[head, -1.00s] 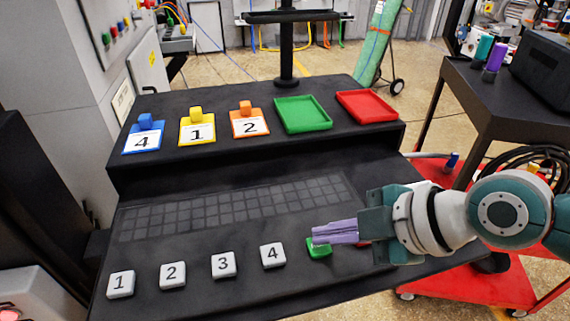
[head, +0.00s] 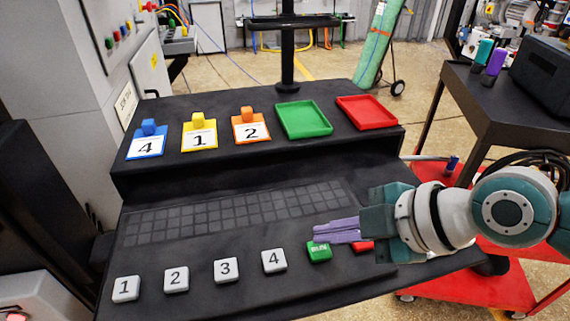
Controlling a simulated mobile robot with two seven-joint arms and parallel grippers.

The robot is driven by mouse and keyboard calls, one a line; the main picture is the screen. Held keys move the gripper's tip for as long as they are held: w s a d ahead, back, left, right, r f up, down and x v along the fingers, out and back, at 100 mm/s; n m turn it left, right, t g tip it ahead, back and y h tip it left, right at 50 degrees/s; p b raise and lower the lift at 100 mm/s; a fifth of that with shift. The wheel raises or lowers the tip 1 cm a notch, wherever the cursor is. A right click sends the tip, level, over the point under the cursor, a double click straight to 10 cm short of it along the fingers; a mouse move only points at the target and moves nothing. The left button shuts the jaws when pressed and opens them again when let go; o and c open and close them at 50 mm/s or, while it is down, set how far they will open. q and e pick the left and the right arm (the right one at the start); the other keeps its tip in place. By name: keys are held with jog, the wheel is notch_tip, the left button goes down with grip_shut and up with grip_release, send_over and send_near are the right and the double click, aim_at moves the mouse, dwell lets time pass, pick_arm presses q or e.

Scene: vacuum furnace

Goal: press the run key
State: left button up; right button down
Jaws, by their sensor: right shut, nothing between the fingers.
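The run key is a green square key (head: 319,252) on the sloped front panel, right of the white key 4 (head: 274,261). Its lettering shows partly, and its top edge is overlapped by my fingers. My right gripper (head: 316,232) comes in from the right with its purple fingers shut and empty. Its fingertips are over the far edge of the green key; I cannot tell whether they touch it. A red key (head: 363,247) shows partly beneath the gripper. My left gripper is not in view.
White keys 1 (head: 126,289), 2 (head: 176,279) and 3 (head: 226,270) lie to the left. Behind are a dark keyboard (head: 235,210), numbered blue, yellow and orange tags, a green tray (head: 303,134) and a red tray (head: 368,124). A dark cart stands at right.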

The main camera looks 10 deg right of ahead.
aim_at(327, 252)
jog(key=shift+r+p, duration=2.1)
jog(key=shift+r, duration=0.45)
jog(key=shift+f, duration=0.1)
jog(key=shift+a, duration=0.1)
